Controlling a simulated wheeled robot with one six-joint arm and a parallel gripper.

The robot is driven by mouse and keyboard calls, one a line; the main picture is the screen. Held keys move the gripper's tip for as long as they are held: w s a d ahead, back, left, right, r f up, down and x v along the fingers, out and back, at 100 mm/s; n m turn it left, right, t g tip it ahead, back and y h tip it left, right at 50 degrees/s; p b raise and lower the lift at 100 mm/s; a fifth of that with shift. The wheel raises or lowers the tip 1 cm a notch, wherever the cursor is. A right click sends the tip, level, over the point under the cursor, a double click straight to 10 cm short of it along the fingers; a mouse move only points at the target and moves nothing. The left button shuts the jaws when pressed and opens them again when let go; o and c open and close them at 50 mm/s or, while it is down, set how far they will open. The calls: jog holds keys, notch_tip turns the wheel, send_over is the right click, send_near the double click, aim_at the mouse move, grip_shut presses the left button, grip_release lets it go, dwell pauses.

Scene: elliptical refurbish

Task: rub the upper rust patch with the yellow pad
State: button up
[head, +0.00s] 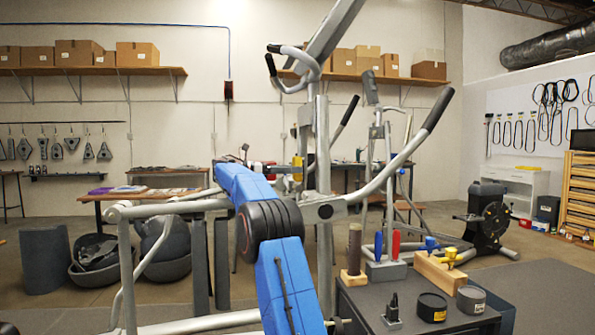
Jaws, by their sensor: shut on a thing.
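My blue arm rises from the bottom middle and bends back towards the grey upright post (323,190) of the exercise machine. My gripper (291,169) is small and partly hidden beyond the arm, just left of the post. It is shut on the yellow pad (298,161), which shows as a small yellow block close against the post's left side. I cannot tell whether the pad touches the post. No rust patch can be clearly made out at this distance.
A dark cart (360,297) at the lower right bears a tool holder (386,268) with red and blue handles, a wooden block (440,272) and two round tins (432,307). The machine's long handle (400,160) slants up to the right. Tubs (95,270) stand at the left.

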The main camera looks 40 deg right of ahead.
jog(key=shift+w+a, duration=0.1)
jog(key=shift+v, duration=1.4)
jog(key=shift+x, duration=3.4)
jog(key=shift+x, duration=1)
jog(key=shift+r, duration=0.15)
jog(key=r, duration=0.4)
jog(key=shift+w, duration=0.2)
